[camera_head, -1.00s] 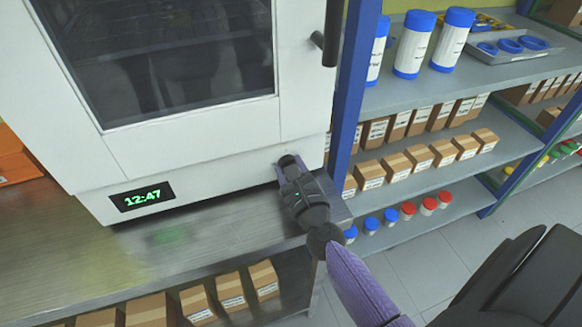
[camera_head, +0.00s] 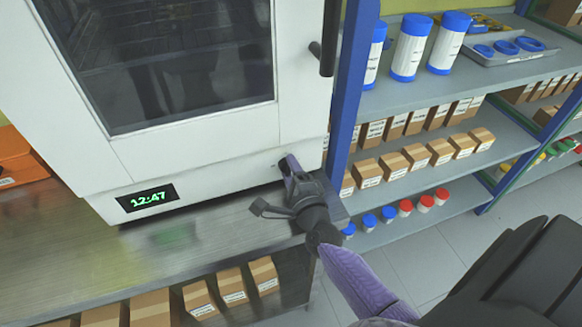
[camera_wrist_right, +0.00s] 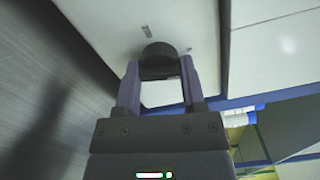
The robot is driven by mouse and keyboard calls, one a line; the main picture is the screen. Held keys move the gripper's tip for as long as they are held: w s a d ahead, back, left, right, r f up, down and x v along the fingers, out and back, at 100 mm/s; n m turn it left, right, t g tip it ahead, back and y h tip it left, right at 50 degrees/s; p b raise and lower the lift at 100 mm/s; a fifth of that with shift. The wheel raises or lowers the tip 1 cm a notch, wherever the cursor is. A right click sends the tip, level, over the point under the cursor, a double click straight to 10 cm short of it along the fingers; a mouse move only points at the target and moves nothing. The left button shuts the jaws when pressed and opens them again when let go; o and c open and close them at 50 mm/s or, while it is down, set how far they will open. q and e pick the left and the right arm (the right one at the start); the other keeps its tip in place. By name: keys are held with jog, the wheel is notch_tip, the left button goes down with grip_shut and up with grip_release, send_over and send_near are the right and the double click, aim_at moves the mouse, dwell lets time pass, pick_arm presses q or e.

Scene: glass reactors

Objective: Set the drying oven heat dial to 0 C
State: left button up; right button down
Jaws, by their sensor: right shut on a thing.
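The dial's setting cannot be read. My left gripper is not in view.
A blue-posted shelf (camera_head: 440,95) with boxes, white bottles and small capped jars stands close right of the oven. The steel bench top (camera_head: 190,245) in front of the oven is clear. The black door handle (camera_head: 330,40) sticks out above my gripper.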

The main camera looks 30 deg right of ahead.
jog(key=shift+n+p, duration=0.35)
jog(key=shift+n, duration=0.75)
jog(key=shift+c, duration=1)
grip_release()
jog(key=shift+s, duration=0.1)
jog(key=p+v, duration=0.1)
jog(key=v, duration=0.8)
jog(key=shift+s+a, duration=0.2)
jog(key=shift+s, duration=0.15)
jog(key=shift+n, duration=0.3)
